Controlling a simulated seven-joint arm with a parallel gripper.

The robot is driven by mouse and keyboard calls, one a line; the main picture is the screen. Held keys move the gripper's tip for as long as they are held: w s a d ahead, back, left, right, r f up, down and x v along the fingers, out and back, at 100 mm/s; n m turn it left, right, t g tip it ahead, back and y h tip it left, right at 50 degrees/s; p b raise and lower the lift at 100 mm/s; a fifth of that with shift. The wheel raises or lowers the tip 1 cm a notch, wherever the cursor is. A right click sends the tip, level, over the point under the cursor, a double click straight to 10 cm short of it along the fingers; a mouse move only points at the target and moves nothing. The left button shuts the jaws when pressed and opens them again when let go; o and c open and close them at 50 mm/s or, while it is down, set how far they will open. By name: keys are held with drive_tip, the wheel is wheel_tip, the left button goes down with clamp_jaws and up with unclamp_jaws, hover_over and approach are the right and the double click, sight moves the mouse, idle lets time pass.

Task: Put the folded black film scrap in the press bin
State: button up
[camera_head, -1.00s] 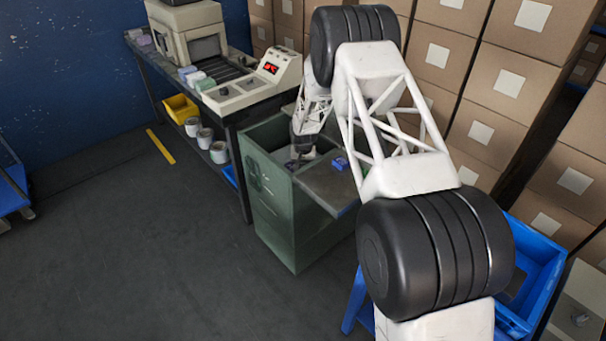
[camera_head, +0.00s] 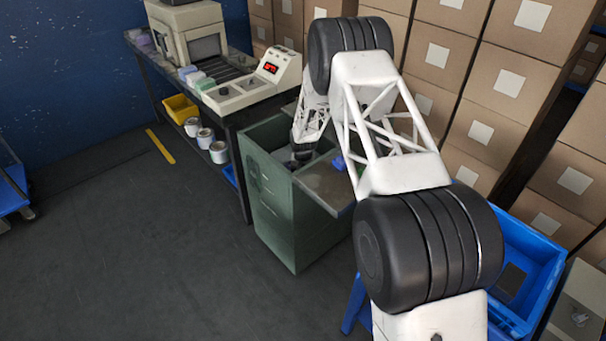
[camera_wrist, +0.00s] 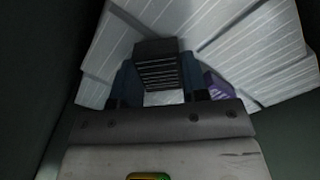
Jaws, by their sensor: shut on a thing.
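The green open-topped bin (camera_head: 283,205), which looks like the press bin, stands right of the bench. My gripper (camera_wrist: 157,92) reaches down inside it, and its tip is mostly hidden by the rim in the head view. In the wrist view the fingers are shut on a dark ribbed piece (camera_wrist: 156,62), which looks like the folded black film scrap. Pale striped sheets (camera_wrist: 262,52) lie close below and around it. I cannot tell whether the scrap touches them. A small purple piece (camera_wrist: 217,87) lies among the sheets.
A grey flap (camera_head: 325,188) beside the opening bears a small blue thing (camera_head: 338,163). The bench with the control panel (camera_head: 278,67) stands behind left. A blue crate (camera_head: 540,262) is at the right. Stacked cartons (camera_head: 507,82) line the back. Dark bin walls flank my gripper closely.

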drive_tip(key=shift+f, duration=0.15)
drive_tip(key=o, duration=0.9)
wheel_tip(320, 180, up, 12)
drive_tip(key=shift+r, duration=0.15)
idle(0.7)
drive_tip(key=shift+r, duration=0.1)
